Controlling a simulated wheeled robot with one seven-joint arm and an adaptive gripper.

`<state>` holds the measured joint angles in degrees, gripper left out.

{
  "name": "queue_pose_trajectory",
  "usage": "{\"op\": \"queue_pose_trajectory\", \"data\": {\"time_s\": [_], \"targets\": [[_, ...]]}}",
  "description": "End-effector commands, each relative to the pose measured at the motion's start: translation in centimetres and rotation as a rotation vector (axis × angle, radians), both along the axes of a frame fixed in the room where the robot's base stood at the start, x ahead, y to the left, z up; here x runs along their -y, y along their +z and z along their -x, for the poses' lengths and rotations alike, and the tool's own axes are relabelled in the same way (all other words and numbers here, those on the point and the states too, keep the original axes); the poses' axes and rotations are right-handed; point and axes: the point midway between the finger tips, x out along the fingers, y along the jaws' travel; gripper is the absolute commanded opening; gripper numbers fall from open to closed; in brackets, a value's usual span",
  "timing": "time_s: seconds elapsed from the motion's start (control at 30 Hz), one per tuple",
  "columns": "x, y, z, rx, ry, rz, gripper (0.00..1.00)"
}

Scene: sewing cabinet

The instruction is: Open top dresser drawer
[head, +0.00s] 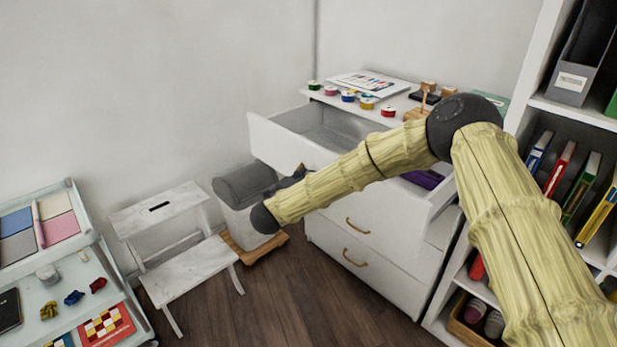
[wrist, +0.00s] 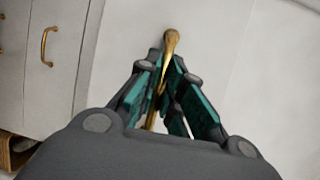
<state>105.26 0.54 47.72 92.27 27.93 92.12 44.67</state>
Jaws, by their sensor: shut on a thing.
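The white dresser (head: 385,262) stands against the wall, with its top drawer (head: 283,143) pulled well out. In the wrist view the drawer's white front (wrist: 225,45) fills the area behind my gripper (wrist: 171,75). My gripper is shut on the brass drawer handle (wrist: 171,40), which runs between the fingers. In the head view my gripper (head: 291,180) is mostly hidden by my arm at the drawer front.
Lower drawers with brass handles (head: 357,227) are closed. Ribbon spools (head: 367,103) and a white board sit on the dresser top. A bin (head: 243,190) and a white step stool (head: 185,265) stand left. A shelf (head: 585,113) is at right. Some wooden floor (head: 290,300) is clear.

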Motion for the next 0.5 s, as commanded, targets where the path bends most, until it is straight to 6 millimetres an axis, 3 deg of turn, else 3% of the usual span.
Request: {"op": "queue_pose_trajectory", "data": {"time_s": [0.23,0.27,0.37,0.5], "targets": [[0.16,-0.22,0.05,-0.004,-0.003,0.001,0.00],[0.17,-0.22,0.05,-0.004,-0.003,0.001,0.13],[0.30,-0.19,0.03,-0.003,-0.003,0.001,0.31],[0.09,-0.12,0.01,-0.001,-0.001,0.001,0.31]]}}
